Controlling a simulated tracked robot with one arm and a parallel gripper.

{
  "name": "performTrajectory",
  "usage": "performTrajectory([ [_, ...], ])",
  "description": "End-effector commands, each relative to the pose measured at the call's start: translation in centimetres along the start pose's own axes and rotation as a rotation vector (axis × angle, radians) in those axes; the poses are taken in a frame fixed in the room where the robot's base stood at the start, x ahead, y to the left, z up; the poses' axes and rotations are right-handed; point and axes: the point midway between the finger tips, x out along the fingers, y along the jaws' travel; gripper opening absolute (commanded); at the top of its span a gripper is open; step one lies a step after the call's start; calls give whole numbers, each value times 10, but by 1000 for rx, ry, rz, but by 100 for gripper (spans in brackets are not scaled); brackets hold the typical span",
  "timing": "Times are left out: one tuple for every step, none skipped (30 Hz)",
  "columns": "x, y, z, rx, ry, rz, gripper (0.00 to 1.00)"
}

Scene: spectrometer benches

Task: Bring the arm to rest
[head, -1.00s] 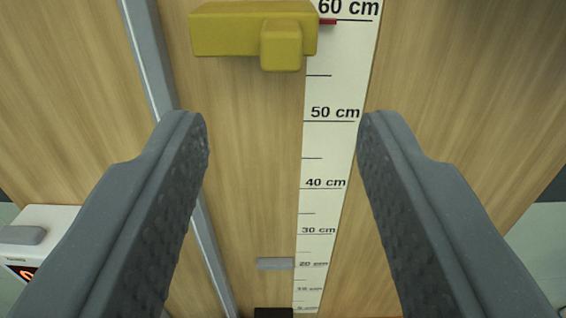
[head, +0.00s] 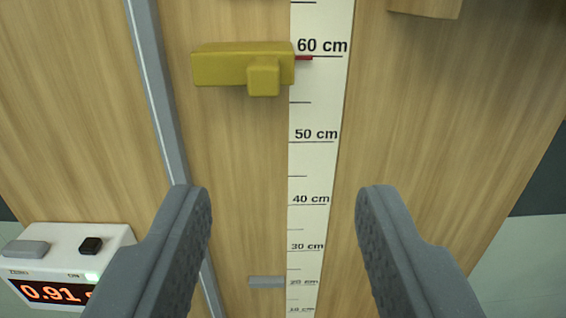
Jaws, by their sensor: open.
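My gripper (head: 283,195) is open and empty in the head view. Its two dark grey fingers stand wide apart in the lower half of the picture, with the wooden board and the white scale strip showing between them. A yellow slider block (head: 240,66) with a small knob sits on the board above and beyond the fingertips, apart from them. Its red pointer (head: 304,58) lies at about the 60 cm mark of the scale strip (head: 315,120).
A grey metal rail (head: 160,95) runs along the board left of the slider. A white box (head: 75,240) with buttons and a lit display reading 0.91 stands at lower left, partly behind a finger. A grey plate (head: 267,282) lies low on the board. A wooden block (head: 425,7) shows at top right.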

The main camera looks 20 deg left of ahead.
Motion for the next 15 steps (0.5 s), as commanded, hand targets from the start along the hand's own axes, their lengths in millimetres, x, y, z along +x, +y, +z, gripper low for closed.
performTrajectory([
  [-11,9,0,0,-4,16,44],
  [-18,15,0,0,-8,26,44],
  [-28,24,1,1,-16,42,44],
  [-36,31,3,1,-25,55,44],
  [-45,38,6,2,-34,68,44],
  [-58,47,8,3,-44,84,44],
  [-67,53,10,3,-51,96,44],
  [-76,59,13,4,-60,108,44],
  [-88,67,17,6,-71,124,44],
  [-98,73,20,7,-79,135,44],
  [-107,78,23,9,-86,145,44],
  [-120,85,27,12,-96,159,44],
  [-129,90,31,14,-104,169,44],
  [-138,94,35,16,-114,178,44],
  [-151,100,40,19,-124,189,44],
])
